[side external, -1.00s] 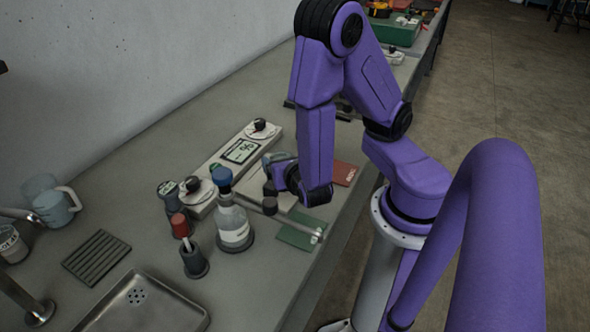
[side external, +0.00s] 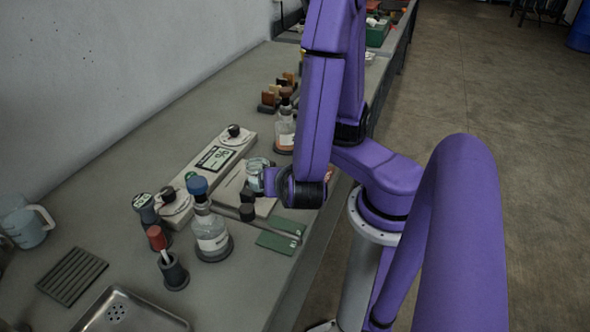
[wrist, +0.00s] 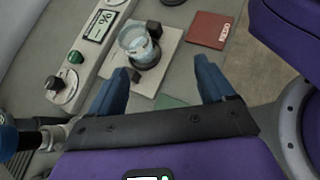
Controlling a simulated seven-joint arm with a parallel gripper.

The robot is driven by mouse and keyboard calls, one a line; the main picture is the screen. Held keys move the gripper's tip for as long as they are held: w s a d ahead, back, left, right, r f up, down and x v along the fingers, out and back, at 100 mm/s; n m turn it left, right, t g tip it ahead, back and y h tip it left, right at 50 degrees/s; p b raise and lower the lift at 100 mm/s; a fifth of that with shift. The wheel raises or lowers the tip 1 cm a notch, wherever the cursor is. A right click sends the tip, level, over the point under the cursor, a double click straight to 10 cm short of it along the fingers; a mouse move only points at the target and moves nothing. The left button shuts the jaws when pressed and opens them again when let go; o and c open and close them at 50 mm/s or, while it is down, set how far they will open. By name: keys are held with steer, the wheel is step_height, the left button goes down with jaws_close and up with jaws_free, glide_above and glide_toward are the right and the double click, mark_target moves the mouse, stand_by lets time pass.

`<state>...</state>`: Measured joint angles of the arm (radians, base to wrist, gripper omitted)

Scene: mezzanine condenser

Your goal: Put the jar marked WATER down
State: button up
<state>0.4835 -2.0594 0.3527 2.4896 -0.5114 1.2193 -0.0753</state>
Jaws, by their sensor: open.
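A glass jar with pale blue contents (wrist: 137,45) stands upright on a dark round base on the pale board (wrist: 165,58). Any marking on it is not readable. The jar also shows in the side view (side external: 256,172), partly hidden by my gripper (side external: 271,182). In the wrist view my gripper (wrist: 161,66) is open, its two blue fingers spread with nothing between them. The jar lies beyond the fingertips, in front of the left finger and apart from it.
A long instrument with a display (side external: 215,157) lies behind the board. A blue-capped bottle (side external: 211,238) and a red-topped holder (side external: 173,272) stand to the left. An amber bottle (side external: 285,132) stands behind. A red book (wrist: 210,29) and green pads (side external: 277,243) lie near the edge.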

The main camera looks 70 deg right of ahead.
steer(key=s+a+r+m+g+y, duration=0.2)
steer(key=s+r+m+g+y, duration=0.2)
steer(key=m+y, duration=0.5)
steer(key=shift+s+r+m+g+y, duration=0.3)
steer(key=shift+r+m+g, duration=0.2)
steer(key=shift+m+g, duration=0.5)
